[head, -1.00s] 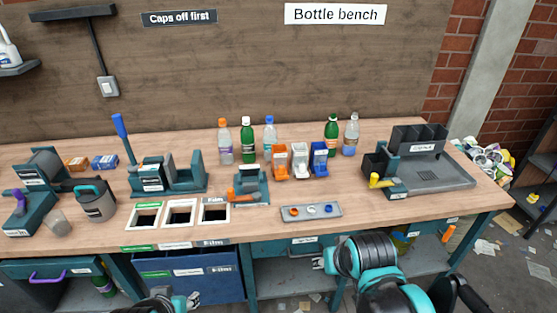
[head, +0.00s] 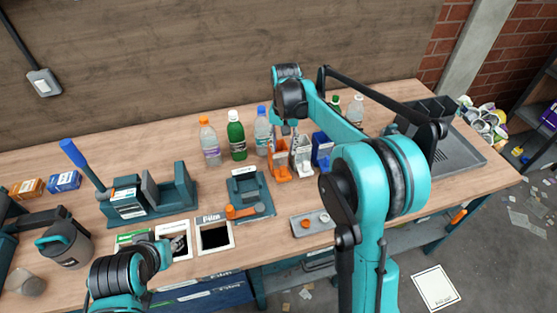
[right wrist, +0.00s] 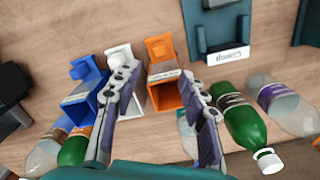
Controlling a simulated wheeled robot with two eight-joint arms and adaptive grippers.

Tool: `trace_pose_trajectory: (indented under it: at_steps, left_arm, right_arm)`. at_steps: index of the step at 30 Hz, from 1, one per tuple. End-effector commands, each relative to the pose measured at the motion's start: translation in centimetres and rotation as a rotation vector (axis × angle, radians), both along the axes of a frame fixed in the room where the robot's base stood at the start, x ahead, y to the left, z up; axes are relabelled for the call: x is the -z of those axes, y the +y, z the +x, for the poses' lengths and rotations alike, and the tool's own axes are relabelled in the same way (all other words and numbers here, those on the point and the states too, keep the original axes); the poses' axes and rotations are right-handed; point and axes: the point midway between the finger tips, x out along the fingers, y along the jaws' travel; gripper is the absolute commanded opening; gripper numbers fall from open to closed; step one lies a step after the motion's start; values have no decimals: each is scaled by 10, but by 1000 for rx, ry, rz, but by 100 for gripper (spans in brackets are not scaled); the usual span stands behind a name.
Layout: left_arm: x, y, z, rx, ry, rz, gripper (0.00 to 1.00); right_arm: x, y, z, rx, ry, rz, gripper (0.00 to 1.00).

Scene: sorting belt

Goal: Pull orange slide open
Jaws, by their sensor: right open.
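The orange dispenser (head: 279,166) stands on the bench beside a white one (head: 302,157) and a blue one (head: 322,150). In the right wrist view its open orange box (right wrist: 166,93) has an orange tab (right wrist: 160,47) and a pale label strip. My right gripper (head: 286,130) is above the orange dispenser. In the right wrist view my right gripper (right wrist: 154,72) is open, with its fingers apart on either side of the orange box and nothing clearly held.
Several bottles, including a green one (head: 236,136), stand close to the dispensers. A teal clamp (head: 247,190) with an orange handle is in front. A grey cap tray (head: 313,223) lies nearer, partly behind my right arm. A black-grey drain tray (head: 456,152) is at the right.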

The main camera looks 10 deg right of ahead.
Motion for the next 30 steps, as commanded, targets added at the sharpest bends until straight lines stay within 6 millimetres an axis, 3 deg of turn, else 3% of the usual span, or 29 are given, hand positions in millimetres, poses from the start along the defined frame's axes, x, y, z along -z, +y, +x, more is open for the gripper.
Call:
trace_pose_trajectory:
  at_steps: [15, 21, 30]
  left_arm:
    - [36, 0, 0, 0, 0, 0, 40]
    - [40, 0, 0, 0, 0, 0, 40]
    - [40, 0, 0, 0, 0, 0, 40]
  right_arm:
    - [97, 1, 0, -2, -2, -1, 43]
    - [113, 1, 0, -2, -2, -1, 43]
    - [114, 1, 0, -2, -2, -1, 43]
